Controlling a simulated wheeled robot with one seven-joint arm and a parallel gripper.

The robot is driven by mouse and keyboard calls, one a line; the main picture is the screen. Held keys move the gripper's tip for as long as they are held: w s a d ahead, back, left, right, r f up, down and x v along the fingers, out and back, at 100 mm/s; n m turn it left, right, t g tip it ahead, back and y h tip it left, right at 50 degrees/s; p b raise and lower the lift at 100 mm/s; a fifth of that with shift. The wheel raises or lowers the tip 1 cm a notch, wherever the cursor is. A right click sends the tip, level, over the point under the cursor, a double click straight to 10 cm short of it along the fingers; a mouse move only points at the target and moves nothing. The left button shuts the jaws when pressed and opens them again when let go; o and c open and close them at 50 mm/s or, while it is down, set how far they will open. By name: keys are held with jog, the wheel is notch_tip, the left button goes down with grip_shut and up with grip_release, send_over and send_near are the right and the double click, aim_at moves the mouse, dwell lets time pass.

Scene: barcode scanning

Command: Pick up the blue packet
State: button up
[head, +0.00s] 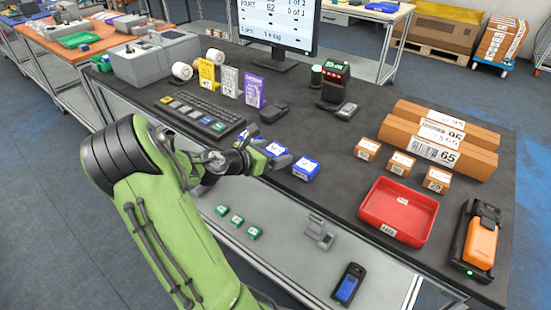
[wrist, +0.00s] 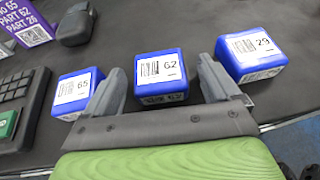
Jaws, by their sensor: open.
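Three blue packets with white labels stand in a row on the dark table. In the wrist view the middle packet (wrist: 160,78), marked 62, shows between the fingers of my gripper (wrist: 161,72). One packet (wrist: 75,92), marked 65, is left of the fingers, and one (wrist: 250,54), marked 29, is to the right. My gripper is open, with a gap on each side of the middle packet; whether the fingertips reach down beside it is unclear. In the head view my gripper (head: 262,158) is at the packets and partly hides them; the right packet (head: 306,168) shows clearly.
A keyboard (head: 198,110), card stands and a dark mouse-like item (head: 274,110) lie behind the packets. To the right are small orange boxes (head: 401,164), a red tray (head: 398,211) and long cartons (head: 440,135). A lower shelf holds green packets (head: 237,221). A monitor reads PART 62.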

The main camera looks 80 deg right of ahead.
jog(key=shift+d, duration=0.15)
jog(key=shift+c, duration=0.4)
jog(key=shift+r, duration=0.1)
jog(key=c, duration=1.1)
